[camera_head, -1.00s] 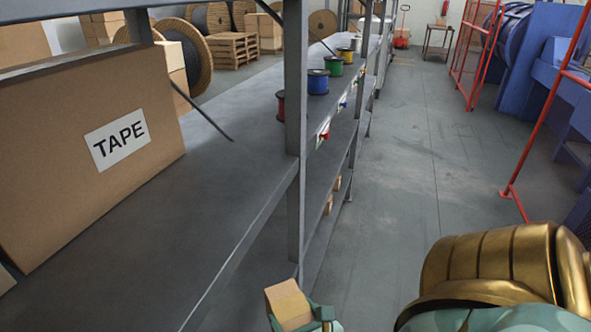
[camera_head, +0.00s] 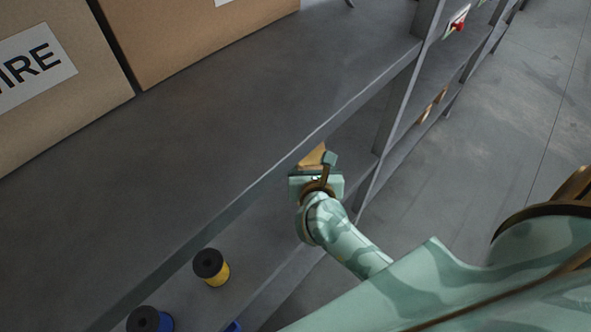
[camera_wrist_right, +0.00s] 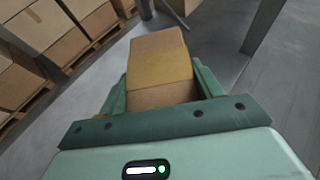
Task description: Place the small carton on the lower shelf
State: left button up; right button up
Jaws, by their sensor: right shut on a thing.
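The small carton (camera_head: 313,157) is a plain brown box, mostly hidden behind my right gripper (camera_head: 318,168) in the head view. In the right wrist view the carton (camera_wrist_right: 160,62) sits between the two green fingers of my right gripper (camera_wrist_right: 162,88), which is shut on it. The gripper is at the front of the rack, beside the upper shelf's front edge and over the lower shelf (camera_head: 262,222) as seen from above. I cannot tell whether the carton touches the lower shelf. My left gripper is not in view.
Large cartons, one marked WIRE (camera_head: 35,70), stand on the upper shelf (camera_head: 230,120). A yellow spool (camera_head: 212,268) and a blue spool (camera_head: 150,321) stand on the lower shelf at the near left. A rack post (camera_head: 395,110) rises just right of the gripper. Open floor lies right.

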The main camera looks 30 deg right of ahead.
jog(key=w, duration=0.2)
jog(key=w+a, duration=0.1)
jog(key=w, duration=0.1)
jog(key=shift+a, duration=0.15)
jog(key=shift+w+a+f+b, duration=0.15)
jog(key=shift+f+b, duration=0.15)
jog(key=shift+f, duration=0.15)
jog(key=shift+w+f+b, duration=0.1)
jog(key=shift+f+b, duration=0.2)
jog(key=shift+f, duration=0.15)
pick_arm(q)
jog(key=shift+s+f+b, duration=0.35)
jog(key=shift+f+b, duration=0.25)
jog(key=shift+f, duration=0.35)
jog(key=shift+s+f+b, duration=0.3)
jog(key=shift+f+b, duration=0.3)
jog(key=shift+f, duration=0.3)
pick_arm(e)
jog(key=shift+w+f, duration=0.15)
jog(key=shift+f, duration=2.45)
jog(key=shift+f, duration=0.2)
jog(key=o, duration=1.4)
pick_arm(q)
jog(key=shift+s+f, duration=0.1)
